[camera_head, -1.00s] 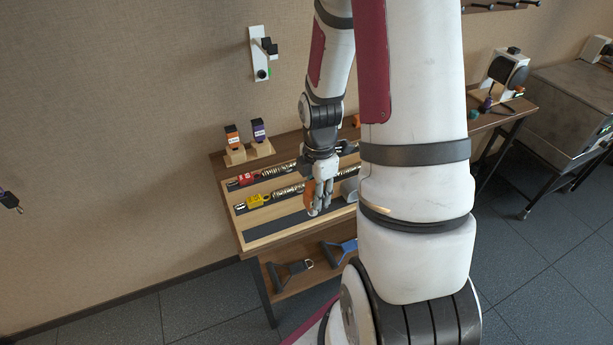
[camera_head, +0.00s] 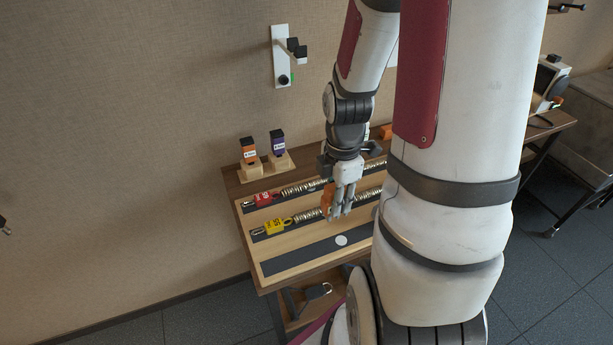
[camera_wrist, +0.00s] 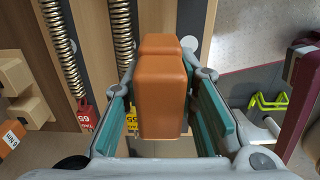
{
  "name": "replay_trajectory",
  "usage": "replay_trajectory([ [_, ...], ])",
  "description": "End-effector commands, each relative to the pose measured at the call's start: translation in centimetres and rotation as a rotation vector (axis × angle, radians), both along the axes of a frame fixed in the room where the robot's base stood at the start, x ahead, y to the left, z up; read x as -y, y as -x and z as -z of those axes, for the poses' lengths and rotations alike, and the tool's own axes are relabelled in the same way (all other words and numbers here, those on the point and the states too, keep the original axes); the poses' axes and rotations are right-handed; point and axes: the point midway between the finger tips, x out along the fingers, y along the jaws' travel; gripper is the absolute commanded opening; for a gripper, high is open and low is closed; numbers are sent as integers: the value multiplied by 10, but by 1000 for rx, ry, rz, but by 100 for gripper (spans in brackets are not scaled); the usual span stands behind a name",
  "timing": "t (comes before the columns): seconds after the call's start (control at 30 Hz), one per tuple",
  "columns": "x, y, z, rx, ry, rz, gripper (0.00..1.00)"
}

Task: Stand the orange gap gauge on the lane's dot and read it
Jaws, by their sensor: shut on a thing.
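My gripper (camera_head: 341,212) is shut on the orange gap gauge (camera_wrist: 162,90), an orange block between the teal finger pads in the wrist view. Part of the gauge (camera_head: 327,201) shows beside the fingers in the head view. It appears held above the board, with no visible contact below. The front dark lane (camera_head: 295,258) has a white dot (camera_head: 341,240), clear of the gripper in the head view. A white disc (camera_wrist: 190,43), likely this dot, shows just past the gauge's upper right in the wrist view. No reading is visible on the gauge.
Two other lanes hold coil springs with a red tag (camera_head: 263,199) and a yellow tag (camera_head: 275,227). Orange-labelled (camera_head: 249,151) and purple-labelled (camera_head: 278,142) pieces stand on wooden blocks at the back left. My arm hides the board's right side.

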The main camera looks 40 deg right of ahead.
Motion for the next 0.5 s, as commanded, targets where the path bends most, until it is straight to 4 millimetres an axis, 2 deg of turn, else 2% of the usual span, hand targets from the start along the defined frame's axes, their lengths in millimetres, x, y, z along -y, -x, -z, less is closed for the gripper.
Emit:
replay_trajectory([
  [0.2,14,-53,6,1,0,-3,0],
  [0.5,33,-117,12,0,0,-3,0],
])
